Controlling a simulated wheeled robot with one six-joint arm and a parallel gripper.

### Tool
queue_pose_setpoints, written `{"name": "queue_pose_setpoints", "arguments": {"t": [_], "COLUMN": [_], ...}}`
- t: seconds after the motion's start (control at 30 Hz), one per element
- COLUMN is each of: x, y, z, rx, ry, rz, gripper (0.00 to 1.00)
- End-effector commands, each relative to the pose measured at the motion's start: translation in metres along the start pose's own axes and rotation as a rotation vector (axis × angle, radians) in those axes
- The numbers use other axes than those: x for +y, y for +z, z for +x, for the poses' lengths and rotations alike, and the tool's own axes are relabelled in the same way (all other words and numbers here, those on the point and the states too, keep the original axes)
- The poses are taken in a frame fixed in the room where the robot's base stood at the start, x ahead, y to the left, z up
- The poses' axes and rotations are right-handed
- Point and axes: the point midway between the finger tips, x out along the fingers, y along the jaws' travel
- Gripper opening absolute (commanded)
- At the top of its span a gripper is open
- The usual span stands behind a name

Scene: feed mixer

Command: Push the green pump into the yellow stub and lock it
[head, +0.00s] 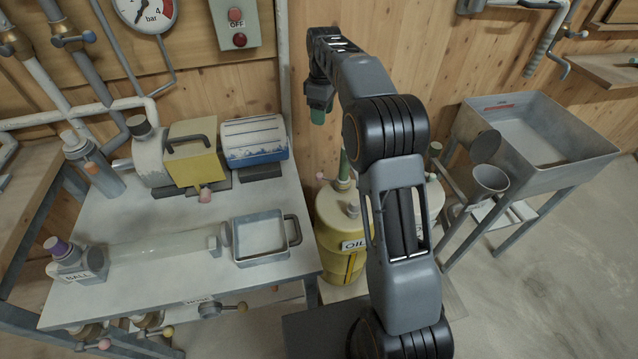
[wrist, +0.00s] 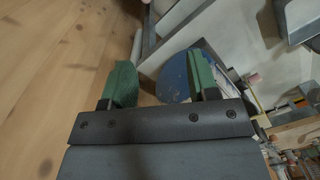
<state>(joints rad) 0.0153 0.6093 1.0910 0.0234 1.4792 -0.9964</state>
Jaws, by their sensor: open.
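My gripper (head: 319,105) is in the air in front of the wooden wall, above and behind the yellow drum. Its green fingers are apart in the wrist view (wrist: 162,75), with nothing clearly held between them. A slim green upright part (head: 344,166), perhaps the green pump, shows above the yellow drum marked OIL (head: 330,212), below my gripper and apart from it. My arm hides part of the drum top. I cannot make out the yellow stub or any lock on it.
The workbench (head: 210,285) at left carries a yellow-fronted unit (head: 195,165), a blue-and-white box (head: 255,140), a clear tube (head: 160,248) and a square metal pan (head: 262,240). A grey sink (head: 535,130) and funnel (head: 489,182) stand at right. The floor at right is mostly clear.

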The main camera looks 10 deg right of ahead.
Motion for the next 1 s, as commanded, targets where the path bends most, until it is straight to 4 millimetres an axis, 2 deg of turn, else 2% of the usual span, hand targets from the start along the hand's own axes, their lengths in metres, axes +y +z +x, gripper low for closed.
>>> {"name": "queue_pose_setpoints", "arguments": {"t": [0.03,0.2,0.3,0.43,0.77,1.0], "x": [0.014,0.040,0.049,0.056,0.057,0.050], "y": [-0.007,-0.020,-0.024,-0.027,-0.027,-0.023], "z": [0.031,0.086,0.111,0.134,0.170,0.215], "rx": [-0.012,-0.034,-0.040,-0.044,-0.047,-0.047], "ry": [-0.022,-0.080,-0.106,-0.130,-0.149,-0.150], "rz": [-0.050,-0.212,-0.283,-0.347,-0.395,-0.395], "gripper": [0.54,0.54,0.54,0.54,0.54,0.54]}}
